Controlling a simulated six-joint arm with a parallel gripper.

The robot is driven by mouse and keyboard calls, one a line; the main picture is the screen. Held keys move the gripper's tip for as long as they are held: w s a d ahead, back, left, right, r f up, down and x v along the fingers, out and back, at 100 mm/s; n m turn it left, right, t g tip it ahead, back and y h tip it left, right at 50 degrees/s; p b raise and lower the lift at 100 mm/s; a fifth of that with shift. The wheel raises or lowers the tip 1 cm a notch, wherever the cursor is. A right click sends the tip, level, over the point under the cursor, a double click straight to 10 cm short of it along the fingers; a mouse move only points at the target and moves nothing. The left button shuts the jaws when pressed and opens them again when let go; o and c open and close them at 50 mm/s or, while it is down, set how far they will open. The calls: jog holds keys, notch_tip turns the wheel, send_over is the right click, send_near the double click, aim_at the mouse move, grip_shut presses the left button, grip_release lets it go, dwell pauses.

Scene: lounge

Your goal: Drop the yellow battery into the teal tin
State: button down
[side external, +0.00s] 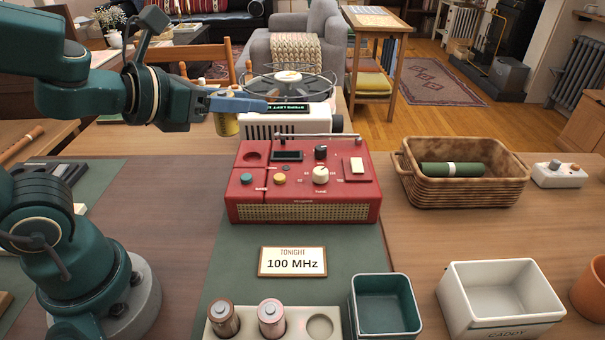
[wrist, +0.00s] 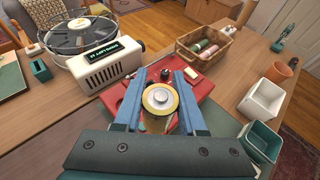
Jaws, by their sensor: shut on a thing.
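My gripper (side external: 236,101) is shut on the yellow battery (side external: 226,123) and holds it in the air at the left, above and behind the red radio (side external: 302,190). In the wrist view the battery (wrist: 160,99) shows end-on between the two blue fingers. The teal tin (side external: 385,308) stands at the front, right of the battery holder, well to the right of and below my gripper. Its visible inside looks empty. It also shows in the wrist view at the right (wrist: 262,140).
A cream holder (side external: 295,327) with two batteries and an empty round socket is left of the tin. A white caddy (side external: 500,300) stands right of it. A wicker basket (side external: 465,190) is at the right. A sign reading 100 MHz (side external: 292,261) stands before the radio.

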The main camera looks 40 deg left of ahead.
dwell(0.4)
jog(key=shift+w+a+r, duration=0.3)
jog(key=shift+a+r, duration=0.05)
jog(key=shift+a, duration=0.15)
jog(key=w+d+r+m+g+h, duration=0.2)
jog(key=w+d+r+m+h, duration=0.1)
jog(key=d+r+m+h, duration=0.3)
jog(key=w+d+f+m+g+h, duration=0.1)
jog(key=d+m+g+h, duration=0.15)
jog(key=d, duration=0.25)
jog(key=w+d+f+m+g+h, duration=0.2)
jog(key=d+m+h, duration=0.1)
jog(key=d, duration=0.2)
jog(key=s+d+f+m+g+h, duration=0.1)
jog(key=s+d+f+m+g, duration=0.3)
jog(key=d, duration=0.5)
jog(key=s+d+f+m+g+h, duration=0.1)
jog(key=s+d+f+m+g, duration=0.3)
jog(key=d, duration=0.5)
notch_tip(320, 180, down, 7)
jog(key=n, duration=0.1)
jog(key=shift+w+t, duration=0.35)
jog(key=shift+t, duration=0.1)
jog(key=shift+r+n, duration=0.1)
jog(key=shift+n, duration=0.15)
